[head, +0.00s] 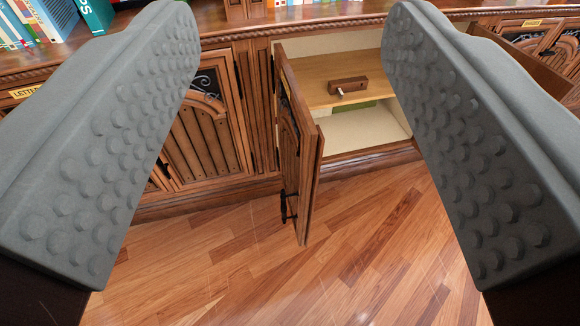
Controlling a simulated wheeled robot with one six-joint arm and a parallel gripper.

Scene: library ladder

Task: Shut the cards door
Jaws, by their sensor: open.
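A carved wooden cabinet door (302,150) stands swung open in the middle of the view, seen nearly edge-on, with its hinge side at the left of the opening. A black handle (287,207) shows low on its face. I cannot read a label on it, so I cannot tell if it is the cards door. The open compartment (365,130) behind it has pale walls and a shelf. My gripper (288,28) is open and empty, its two grey studded fingers on either side of the view, with the door seen between them and apart from both.
A small brown block (348,86) rests on the compartment's shelf. A closed carved door (205,135) is to the left, near a "LETTE..." label (25,91). Another wooden panel (525,62) juts out at right. Books (35,20) stand above. The wood floor (230,270) is clear.

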